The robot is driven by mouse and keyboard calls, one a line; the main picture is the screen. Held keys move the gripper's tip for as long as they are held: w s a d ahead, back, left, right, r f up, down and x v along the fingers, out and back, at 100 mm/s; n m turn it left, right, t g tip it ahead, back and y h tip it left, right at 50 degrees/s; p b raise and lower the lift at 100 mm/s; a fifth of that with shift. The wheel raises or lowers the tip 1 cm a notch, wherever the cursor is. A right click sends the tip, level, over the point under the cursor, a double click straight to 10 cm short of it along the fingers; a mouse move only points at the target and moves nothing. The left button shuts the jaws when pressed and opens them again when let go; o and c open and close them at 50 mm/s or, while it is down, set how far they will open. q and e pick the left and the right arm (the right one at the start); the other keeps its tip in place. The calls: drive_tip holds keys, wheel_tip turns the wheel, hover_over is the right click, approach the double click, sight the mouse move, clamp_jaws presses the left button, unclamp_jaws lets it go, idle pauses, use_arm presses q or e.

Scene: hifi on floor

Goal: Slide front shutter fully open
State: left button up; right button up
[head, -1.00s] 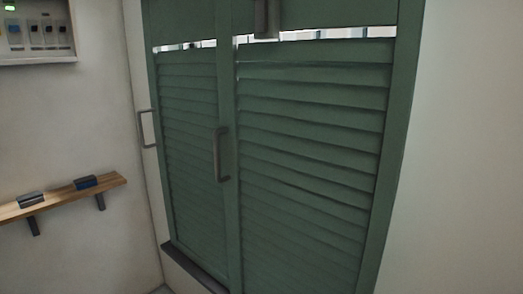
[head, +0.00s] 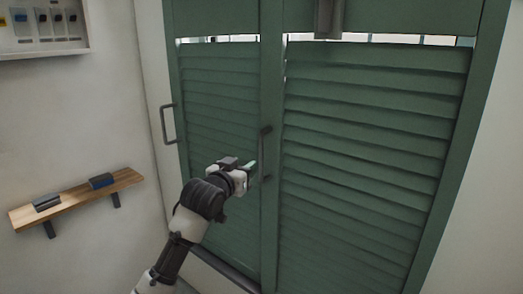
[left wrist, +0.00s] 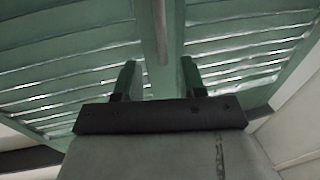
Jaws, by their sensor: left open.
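Two green louvred shutter panels fill the window: a left panel (head: 215,95) and a wider-looking right panel (head: 370,130). A dark vertical bar handle (head: 265,155) sits on the upright where they meet. A second handle (head: 167,124) is at the left panel's outer edge. My left gripper (head: 250,168) is open, just left of the middle handle. In the left wrist view its two fingers (left wrist: 158,78) are apart with nothing between them, and the handle (left wrist: 160,30) runs ahead, between their lines. Contact cannot be told. My right gripper is out of view.
A wooden wall shelf (head: 75,200) with two small dark objects is at the left. An electrical panel (head: 45,25) hangs at the upper left. A grey fitting (head: 328,18) hangs at the top of the shutters. Plain wall (head: 495,200) lies to the right.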

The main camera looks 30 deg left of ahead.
sight(260, 153)
use_arm(q)
drive_tip(key=w+p, duration=0.1)
drive_tip(key=w, duration=0.2)
drive_tip(key=w+p, duration=0.1)
drive_tip(key=w, duration=0.2)
drive_tip(key=w+a+p, duration=0.1)
drive_tip(key=w, duration=0.2)
drive_tip(key=shift+w+a+r+p, duration=0.1)
drive_tip(key=shift+w+r+p, duration=0.1)
drive_tip(key=shift+p, duration=0.15)
drive_tip(key=shift+w+a+f, duration=0.1)
drive_tip(key=shift+w+f, duration=0.05)
drive_tip(key=shift+w, duration=0.5)
clamp_jaws()
